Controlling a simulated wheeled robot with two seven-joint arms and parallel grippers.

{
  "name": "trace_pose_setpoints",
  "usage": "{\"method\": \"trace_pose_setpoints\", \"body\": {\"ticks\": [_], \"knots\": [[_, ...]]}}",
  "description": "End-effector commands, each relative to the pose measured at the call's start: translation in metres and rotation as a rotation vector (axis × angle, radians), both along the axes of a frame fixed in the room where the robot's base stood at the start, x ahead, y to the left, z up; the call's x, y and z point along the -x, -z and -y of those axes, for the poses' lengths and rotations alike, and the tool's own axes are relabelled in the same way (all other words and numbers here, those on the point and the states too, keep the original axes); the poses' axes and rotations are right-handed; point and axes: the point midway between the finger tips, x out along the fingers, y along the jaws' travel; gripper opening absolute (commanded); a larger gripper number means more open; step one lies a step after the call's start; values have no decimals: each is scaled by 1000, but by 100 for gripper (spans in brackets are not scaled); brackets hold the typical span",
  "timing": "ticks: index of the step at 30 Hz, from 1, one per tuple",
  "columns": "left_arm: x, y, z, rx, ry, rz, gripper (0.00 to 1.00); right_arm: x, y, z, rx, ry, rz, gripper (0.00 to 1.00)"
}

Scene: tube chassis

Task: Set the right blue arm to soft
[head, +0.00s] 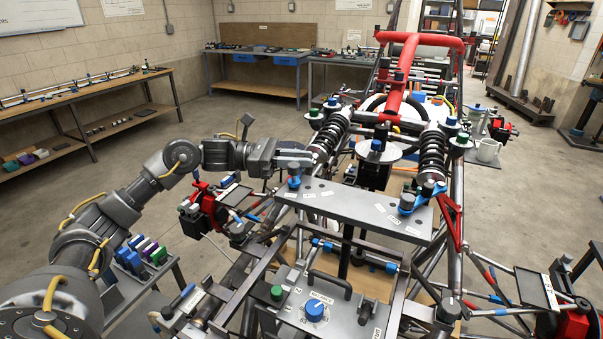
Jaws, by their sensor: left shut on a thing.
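A grey plate (352,207) with small white labels lies across the middle of the chassis. The right blue arm (408,203) sits at the plate's right end, its other end pointing up and right toward a dark grey knob. Another blue arm (294,183) sits at the plate's left end. My left gripper (303,160) reaches in from the left and is shut at the far end of this left blue arm; its fingers partly hide what they grip. It is well apart from the right blue arm. The label text is too small to read. My right gripper is not in view.
Two black coil-over shocks (432,152) and a red roll hoop (420,40) stand behind the plate. A control box (337,322) with a blue dial (316,310) and a green button (277,293) is in front.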

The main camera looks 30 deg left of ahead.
Motion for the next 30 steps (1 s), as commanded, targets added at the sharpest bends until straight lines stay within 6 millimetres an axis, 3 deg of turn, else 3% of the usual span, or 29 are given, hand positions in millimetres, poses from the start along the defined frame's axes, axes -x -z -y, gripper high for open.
{"method": "trace_pose_setpoints", "body": {"ticks": [10, 11, 15, 25, 30], "knots": [[0, 0, -1, -1, 8, -5, 0, 0, 1, -1, -1, 0, 1, 36], [0, 0, -1, -1, 8, -5, 22, 0, 1, -1, -1, 0, 1, 36], [0, 0, -1, -1, 8, -5, 39, 0, 1, -1, -1, 0, 1, 36], [1, 1, -4, -2, 7, -4, 39, -1, 4, -1, -1, 0, 1, 36], [10, 5, -27, -3, 5, -3, 39, -1, 19, -1, -1, 0, 2, 36]]}}
